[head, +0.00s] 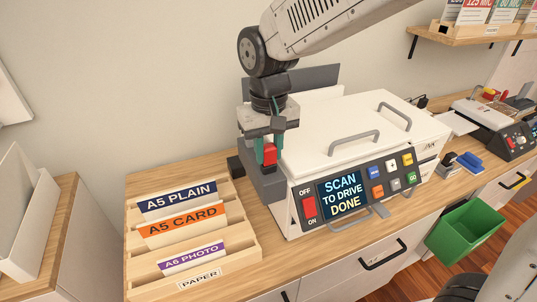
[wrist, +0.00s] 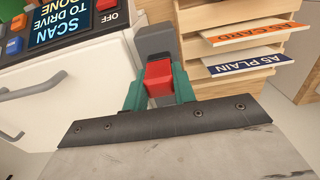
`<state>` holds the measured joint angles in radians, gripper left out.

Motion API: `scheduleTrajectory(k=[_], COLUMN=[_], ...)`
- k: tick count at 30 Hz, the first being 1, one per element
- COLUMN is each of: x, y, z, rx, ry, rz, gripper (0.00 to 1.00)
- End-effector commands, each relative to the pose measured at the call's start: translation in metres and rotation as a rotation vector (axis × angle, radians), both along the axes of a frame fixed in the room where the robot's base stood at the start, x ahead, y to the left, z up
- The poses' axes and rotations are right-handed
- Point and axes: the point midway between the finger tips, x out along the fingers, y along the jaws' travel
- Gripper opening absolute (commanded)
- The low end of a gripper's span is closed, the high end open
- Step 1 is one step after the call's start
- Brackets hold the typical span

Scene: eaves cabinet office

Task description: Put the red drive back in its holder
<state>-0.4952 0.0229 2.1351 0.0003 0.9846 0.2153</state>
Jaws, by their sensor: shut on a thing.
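The red drive (head: 270,153) is between the green fingertips of my gripper (head: 269,150), at the left side of the white scanner (head: 335,150). The wrist view shows my gripper (wrist: 158,88) shut on the red drive (wrist: 158,76), one finger on each side. A grey block (head: 268,184) is at the scanner's left front corner, just below the drive; it also shows in the wrist view (wrist: 155,42). I cannot tell whether the drive's lower end is in this block or clear of it. The scanner's screen (head: 343,195) reads "SCAN TO DRIVE DONE". I cannot clearly identify the drive's holder.
A wooden paper rack (head: 235,240) with labelled slots stands close left of the scanner. A second device (head: 500,128) and small items, one blue (head: 469,161), are on the counter at right. A green bin (head: 467,232) hangs below. A shelf (head: 460,36) is at upper right.

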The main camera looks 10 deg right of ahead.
Motion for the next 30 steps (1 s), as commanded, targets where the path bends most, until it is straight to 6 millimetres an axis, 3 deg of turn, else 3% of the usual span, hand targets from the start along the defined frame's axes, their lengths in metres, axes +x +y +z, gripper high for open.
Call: scheduleTrajectory(k=[13,30], x=[0.000,0.000], y=[0.000,0.000], z=[0.005,0.028], rx=[0.000,0.000], ry=[-0.001,-0.001], rz=[0.000,0.000], gripper=[0.00,0.00])
